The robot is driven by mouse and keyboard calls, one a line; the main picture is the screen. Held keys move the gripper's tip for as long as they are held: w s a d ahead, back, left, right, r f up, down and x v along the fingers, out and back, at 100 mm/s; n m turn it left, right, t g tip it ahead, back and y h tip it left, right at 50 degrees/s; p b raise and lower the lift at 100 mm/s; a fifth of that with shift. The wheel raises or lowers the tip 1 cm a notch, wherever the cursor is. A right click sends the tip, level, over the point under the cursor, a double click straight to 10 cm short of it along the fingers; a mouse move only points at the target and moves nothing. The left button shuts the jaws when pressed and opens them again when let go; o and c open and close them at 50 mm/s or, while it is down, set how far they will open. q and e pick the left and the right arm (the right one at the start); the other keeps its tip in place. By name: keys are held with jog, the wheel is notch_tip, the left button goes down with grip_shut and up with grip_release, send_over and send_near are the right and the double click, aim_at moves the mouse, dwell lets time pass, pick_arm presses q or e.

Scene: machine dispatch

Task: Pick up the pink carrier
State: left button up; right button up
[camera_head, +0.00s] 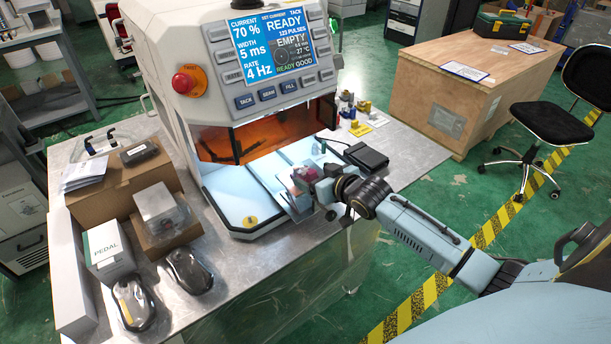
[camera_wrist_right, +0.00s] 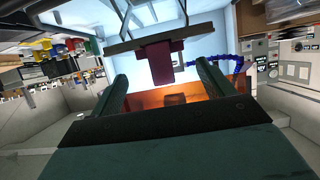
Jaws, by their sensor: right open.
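The pink carrier (camera_head: 303,174) is a small block at the front of the machine's light-blue deck, partly hidden by my right gripper in the head view. In the right wrist view the carrier (camera_wrist_right: 160,62) looks dark maroon and lies against a grey bar. My right gripper (camera_head: 302,194) reaches the deck from the right. Its two fingers (camera_wrist_right: 158,85) are open and apart, with the carrier lined up in the gap, just at or beyond the fingertips. My left gripper is out of view.
The white machine (camera_head: 225,60) with a lit screen (camera_head: 272,45) and red button (camera_head: 182,83) stands behind the deck. A black box (camera_head: 366,157) lies right of my gripper.

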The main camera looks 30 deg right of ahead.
aim_at(304, 169)
jog(key=x, duration=0.5)
jog(key=shift+a+r, duration=0.15)
jog(key=shift+a, duration=0.1)
jog(key=c, duration=1.1)
